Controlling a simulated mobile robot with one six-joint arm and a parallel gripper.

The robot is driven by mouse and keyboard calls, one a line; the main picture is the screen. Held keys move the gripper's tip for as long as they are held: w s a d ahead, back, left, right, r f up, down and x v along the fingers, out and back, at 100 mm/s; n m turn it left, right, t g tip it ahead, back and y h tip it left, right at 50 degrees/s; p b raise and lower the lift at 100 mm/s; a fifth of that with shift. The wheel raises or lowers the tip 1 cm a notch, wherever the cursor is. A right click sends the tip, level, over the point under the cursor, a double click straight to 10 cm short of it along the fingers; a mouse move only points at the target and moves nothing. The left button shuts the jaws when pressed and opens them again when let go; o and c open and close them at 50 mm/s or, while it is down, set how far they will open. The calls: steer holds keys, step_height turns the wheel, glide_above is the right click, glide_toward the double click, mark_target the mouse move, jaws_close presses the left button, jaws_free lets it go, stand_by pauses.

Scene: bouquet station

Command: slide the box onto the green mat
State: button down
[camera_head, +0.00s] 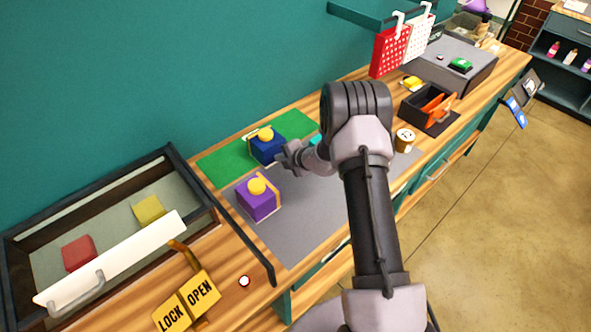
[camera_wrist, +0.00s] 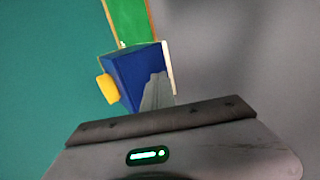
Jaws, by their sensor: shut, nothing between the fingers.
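A blue box (camera_head: 267,148) with a yellow knob on top stands at the near edge of the green mat (camera_head: 222,166). A purple box (camera_head: 256,203) with a yellow knob and an orange strip stands on the grey mat (camera_head: 290,225), nearer to me. My gripper (camera_head: 284,159) is shut and empty, at the right side of the blue box. In the wrist view the blue box (camera_wrist: 135,72) is straight ahead of the fingers (camera_wrist: 157,92), with the green mat (camera_wrist: 131,22) beyond it. I cannot tell whether the fingertips touch the box.
A glass-topped case (camera_head: 110,235) stands at the left, with a LOCK/OPEN sign (camera_head: 190,300) before it. A black tray (camera_head: 428,106), a round tan-topped item (camera_head: 404,140) and a grey console (camera_head: 450,68) stand to the right.

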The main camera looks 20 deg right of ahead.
mark_target(275, 149)
steer(key=shift+w+a, duration=0.25)
steer(key=shift+w, duration=0.4)
steer(key=shift+w+a, duration=0.2)
steer(key=shift+w, duration=0.4)
steer(key=shift+w+a, duration=0.25)
steer(key=shift+w, duration=0.4)
steer(key=shift+w+a+p, duration=0.25)
steer(key=shift+w+p, duration=0.05)
steer(key=shift+w, duration=0.3)
steer(key=shift+s+d+r+p, duration=0.2)
steer(key=shift+s+d+r, duration=0.15)
steer(key=shift+s, duration=0.6)
steer(key=shift+s+d+r+p, duration=0.15)
steer(key=shift+s+d+r, duration=0.2)
steer(key=shift+s, duration=0.6)
steer(key=shift+s+d+r+p, duration=0.2)
steer(key=shift+s+d+r, duration=0.15)
steer(key=shift+s, duration=0.6)
steer(key=shift+s, duration=0.1)
steer(key=s+d+r, duration=0.1)
steer(key=s, duration=0.2)
steer(key=s+d+r+p, duration=0.1)
steer(key=s, duration=0.2)
steer(key=s+d+r+p, duration=0.1)
steer(key=s, duration=0.2)
steer(key=shift+s+d, duration=0.1)
steer(key=shift+d, duration=0.15)
